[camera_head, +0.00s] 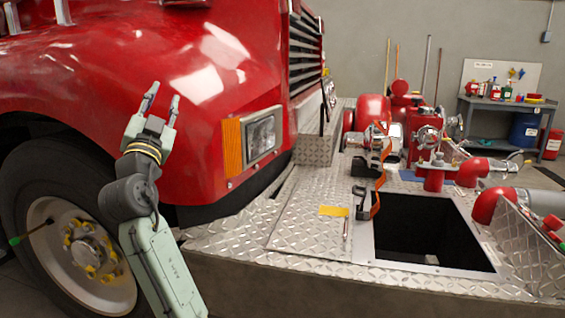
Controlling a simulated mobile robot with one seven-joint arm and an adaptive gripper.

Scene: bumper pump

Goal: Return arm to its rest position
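My gripper (160,101) is raised at the left of the head view, pointing up, in front of the red truck's fender. Its two fingers are apart, with nothing visible between them. My arm (160,265) rises to it from the bottom edge, in front of part of the front wheel. My gripper appears clear of the truck body, though its exact distance cannot be told.
The red truck (200,80) fills the left, with its headlight (262,136) right of my gripper. The diamond-plate bumper (310,215) has a dark square opening (425,225), an orange strap (378,180) and a red pump (420,130). A workbench (500,105) stands behind.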

